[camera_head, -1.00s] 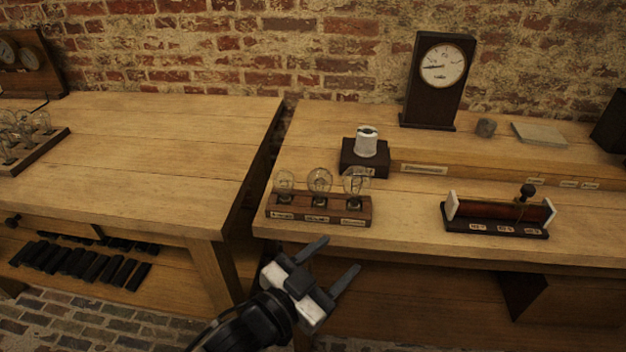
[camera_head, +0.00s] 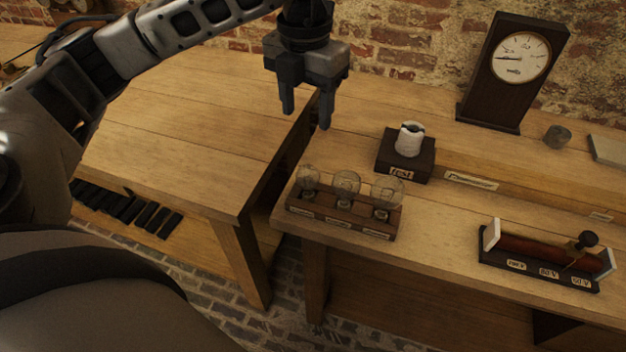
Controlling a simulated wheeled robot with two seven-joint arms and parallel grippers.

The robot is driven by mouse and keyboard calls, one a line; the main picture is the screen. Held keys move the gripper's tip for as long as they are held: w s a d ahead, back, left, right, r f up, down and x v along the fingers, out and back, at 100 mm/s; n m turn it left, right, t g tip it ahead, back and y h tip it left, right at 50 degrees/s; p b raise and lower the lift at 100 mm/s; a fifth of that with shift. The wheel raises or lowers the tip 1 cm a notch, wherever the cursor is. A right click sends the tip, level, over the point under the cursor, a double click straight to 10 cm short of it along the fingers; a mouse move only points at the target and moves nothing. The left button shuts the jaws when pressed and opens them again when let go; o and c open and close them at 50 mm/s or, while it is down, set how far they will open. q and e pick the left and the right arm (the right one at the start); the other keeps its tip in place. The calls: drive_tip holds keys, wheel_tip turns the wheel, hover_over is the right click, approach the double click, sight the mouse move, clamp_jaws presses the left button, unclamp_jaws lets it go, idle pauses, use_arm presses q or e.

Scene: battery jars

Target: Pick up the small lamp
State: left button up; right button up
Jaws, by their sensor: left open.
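Three glass lamps stand upright in a labelled wooden rack (camera_head: 343,219) at the left front of the right-hand bench: a left lamp (camera_head: 307,179), a middle lamp (camera_head: 346,187) and a right lamp (camera_head: 386,190). The labels are too small to read, and I cannot tell which lamp is the small one. My left gripper (camera_head: 305,113) points down with open, empty jaws. In the picture it is above and behind the rack, near the gap between the benches, apart from the lamps. My right gripper is not in view.
A white socket on a dark block (camera_head: 404,161) stands behind the rack. A dial meter (camera_head: 513,72) stands at the back. A rheostat (camera_head: 545,256) with a dark knob lies to the right. The left bench (camera_head: 190,130) is mostly clear on top. Brick wall lies behind.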

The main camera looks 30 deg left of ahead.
sight(308, 175)
use_arm(q)
wheel_tip(308, 175, down, 10)
drive_tip(key=shift+s+p, duration=0.1)
drive_tip(key=shift+p, duration=0.35)
drive_tip(key=shift+s+d+f+p, duration=0.15)
drive_tip(key=shift+f+p, duration=0.2)
drive_tip(key=shift+f, duration=1)
drive_tip(key=shift+w+d+f+p, duration=0.1)
drive_tip(key=shift+f+p, duration=0.25)
drive_tip(key=shift+f, duration=1)
drive_tip(key=shift+s, duration=0.1)
drive_tip(key=c, duration=0.9)
drive_tip(key=shift+o, duration=0.2)
drive_tip(key=shift+r, duration=0.1)
